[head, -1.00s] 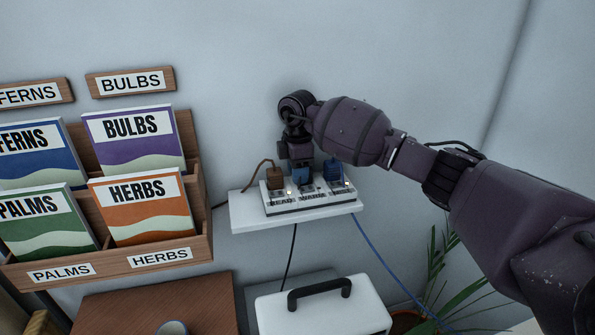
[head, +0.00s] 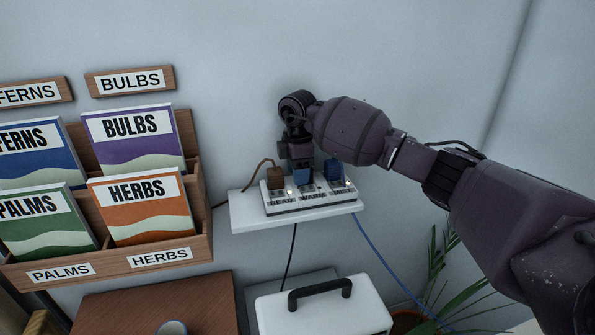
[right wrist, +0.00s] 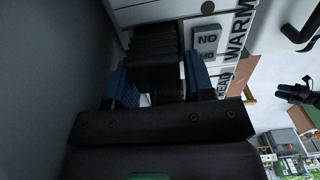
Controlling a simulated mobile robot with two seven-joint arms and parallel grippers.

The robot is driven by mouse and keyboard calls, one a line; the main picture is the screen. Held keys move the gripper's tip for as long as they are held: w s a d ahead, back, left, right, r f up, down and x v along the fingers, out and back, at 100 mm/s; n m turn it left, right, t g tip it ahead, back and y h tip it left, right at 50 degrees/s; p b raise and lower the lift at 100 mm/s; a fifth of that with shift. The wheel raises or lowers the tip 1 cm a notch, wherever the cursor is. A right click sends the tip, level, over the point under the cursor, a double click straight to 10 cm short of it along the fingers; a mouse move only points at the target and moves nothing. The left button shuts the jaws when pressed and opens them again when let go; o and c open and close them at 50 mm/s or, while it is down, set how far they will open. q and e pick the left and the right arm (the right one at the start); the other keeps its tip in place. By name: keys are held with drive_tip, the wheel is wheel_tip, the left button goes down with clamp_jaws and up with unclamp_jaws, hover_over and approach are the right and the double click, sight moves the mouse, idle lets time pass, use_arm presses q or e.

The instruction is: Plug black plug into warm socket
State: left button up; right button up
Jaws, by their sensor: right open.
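A white power strip (head: 312,203) sits on a small wall shelf with three labelled sockets. The black plug (right wrist: 154,45) is a ribbed block between my right fingertips, standing at the strip beside a switch and the WARM label (right wrist: 238,32). In the head view it is mostly hidden at the middle socket, so I cannot tell how deep it sits. My right gripper (head: 303,170) points down over that socket. In the right wrist view its blue-padded fingers (right wrist: 160,85) stand open on either side of the plug. My left gripper is not in view.
A brown plug (head: 275,176) sits at the left socket and a blue plug (head: 334,170) at the right one, close to my gripper. Cables hang below the shelf (head: 245,215). A seed-packet rack (head: 205,215) is at left, a white handled box (head: 330,312) below.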

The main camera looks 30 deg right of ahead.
wheel_tip(320, 180, up, 12)
drive_tip(key=p, duration=0.1)
drive_tip(key=shift+r, duration=0.2)
drive_tip(key=shift+s, duration=0.1)
idle(0.4)
